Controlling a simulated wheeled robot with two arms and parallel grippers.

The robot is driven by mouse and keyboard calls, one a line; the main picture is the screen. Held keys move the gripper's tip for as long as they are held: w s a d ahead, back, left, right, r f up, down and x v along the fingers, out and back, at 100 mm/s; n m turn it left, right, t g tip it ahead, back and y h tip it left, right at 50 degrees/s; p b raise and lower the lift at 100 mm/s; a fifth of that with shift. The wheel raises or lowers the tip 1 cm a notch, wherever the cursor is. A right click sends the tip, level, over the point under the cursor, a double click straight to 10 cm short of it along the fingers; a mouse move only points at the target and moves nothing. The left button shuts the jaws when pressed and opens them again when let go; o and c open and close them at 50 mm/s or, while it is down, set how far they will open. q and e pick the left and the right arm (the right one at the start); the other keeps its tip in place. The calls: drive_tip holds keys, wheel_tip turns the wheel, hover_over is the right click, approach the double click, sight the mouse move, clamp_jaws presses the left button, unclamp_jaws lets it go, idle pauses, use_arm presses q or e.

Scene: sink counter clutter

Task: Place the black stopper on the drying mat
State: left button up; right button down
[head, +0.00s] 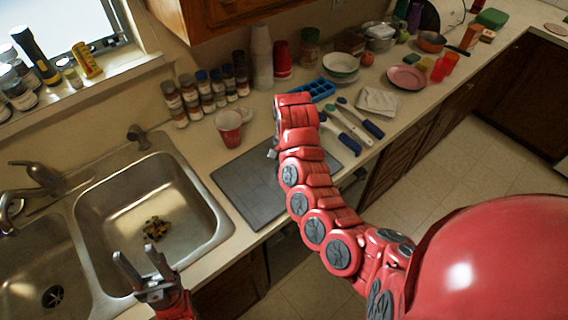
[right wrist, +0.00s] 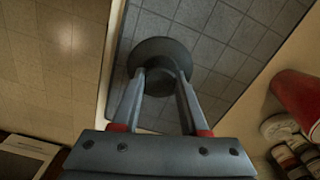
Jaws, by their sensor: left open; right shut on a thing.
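The black stopper (right wrist: 162,50) shows in the right wrist view, a dark round piece between the fingertips of my right gripper (right wrist: 160,88), which is shut on it. The grey tiled drying mat (right wrist: 225,40) lies beneath it in that view; I cannot tell whether the stopper touches it. In the head view the drying mat (head: 243,190) lies on the counter right of the sink. My right arm hides the stopper and most of the right gripper there. My left gripper (head: 137,257) is open and empty at the sink's front edge.
The double sink (head: 205,225) has brown scraps (head: 155,229) in its right basin. A red cup (head: 229,128) stands behind the mat, near several spice jars (head: 208,92). Blue-handled utensils (head: 345,138) lie right of it. The mat's left part is bare.

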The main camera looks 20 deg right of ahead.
drive_tip(key=w+b, duration=0.2)
drive_tip(key=b, duration=0.1)
drive_tip(key=w+b, duration=0.1)
drive_tip(key=w, duration=0.1)
drive_tip(key=shift+d+f+b, duration=0.3)
drive_tip(key=shift+d+f, duration=0.05)
drive_tip(key=shift+d, duration=0.05)
drive_tip(key=shift+w, duration=0.85)
drive_tip(key=shift+w+d+r+b, duration=0.1)
drive_tip(key=shift+w+b, duration=0.3)
drive_tip(key=shift+b, duration=0.1)
wheel_tip(320, 180, down, 3)
drive_tip(key=shift+w+f, duration=0.15)
drive_tip(key=shift+f, duration=0.15)
